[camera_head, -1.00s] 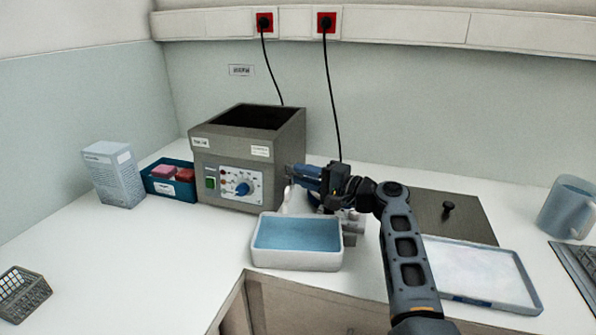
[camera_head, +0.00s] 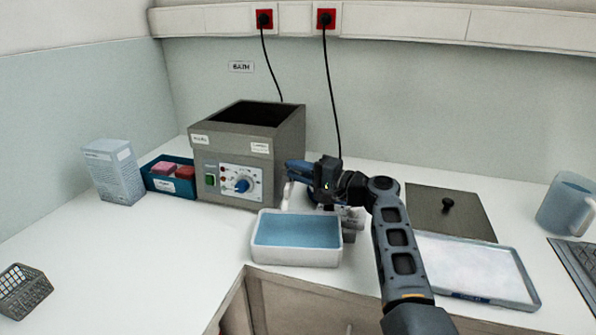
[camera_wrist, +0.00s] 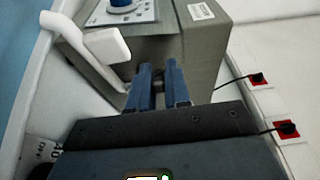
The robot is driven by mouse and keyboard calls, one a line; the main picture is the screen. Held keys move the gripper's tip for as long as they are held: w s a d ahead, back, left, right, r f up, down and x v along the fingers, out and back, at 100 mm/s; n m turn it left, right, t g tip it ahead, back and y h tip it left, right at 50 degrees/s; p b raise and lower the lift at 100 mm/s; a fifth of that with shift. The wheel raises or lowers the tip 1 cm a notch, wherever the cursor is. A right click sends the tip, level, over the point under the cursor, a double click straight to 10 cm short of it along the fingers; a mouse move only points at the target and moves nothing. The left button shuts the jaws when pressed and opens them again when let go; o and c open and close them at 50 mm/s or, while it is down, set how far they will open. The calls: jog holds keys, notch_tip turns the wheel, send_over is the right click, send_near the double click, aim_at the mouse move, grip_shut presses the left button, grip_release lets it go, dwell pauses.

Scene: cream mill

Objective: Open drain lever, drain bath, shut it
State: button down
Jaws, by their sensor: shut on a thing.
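The grey bath (camera_head: 280,160) stands against the back wall with its dark top opening and a front control panel. Its inside level is not visible. A white drain spout (camera_head: 287,196) juts from its lower right side; a white angled piece there also shows in the wrist view (camera_wrist: 100,45). A white basin (camera_head: 262,256) holding blue liquid stands just in front of it. My gripper (camera_head: 289,171) is at the bath's right side, shut on the drain lever. In the wrist view my gripper (camera_wrist: 155,75) has its blue fingers close together against the bath's side; they hide the lever.
A blue bin (camera_head: 158,186) with pink and red items and a carton (camera_head: 112,172) stand left of the bath. A grey lid (camera_head: 430,207), white tray (camera_head: 535,298), jug (camera_head: 568,205) and keyboard (camera_head: 576,258) lie to the right. Two black cords hang behind.

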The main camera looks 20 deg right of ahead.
jog(key=b, duration=0.1)
jog(key=n+g+y+b, duration=0.1)
jog(key=b, duration=0.1)
jog(key=shift+w+d+f+y, duration=0.15)
jog(key=shift+d+f+y, duration=0.15)
jog(key=shift+d+f, duration=0.05)
jog(key=n+g+b, duration=0.1)
jog(key=n+g+y+b, duration=0.1)
jog(key=b, duration=0.1)
jog(key=shift+w+d+r+y, duration=0.1)
jog(key=shift+d+r+y, duration=0.1)
jog(key=shift+r+y, duration=0.1)
jog(key=c, duration=1.4)
grip_release()
jog(key=shift+c, duration=0.2)
jog(key=shift+b+v, duration=0.6)
jog(key=shift+v, duration=3.3)
jog(key=shift+r, duration=0.1)
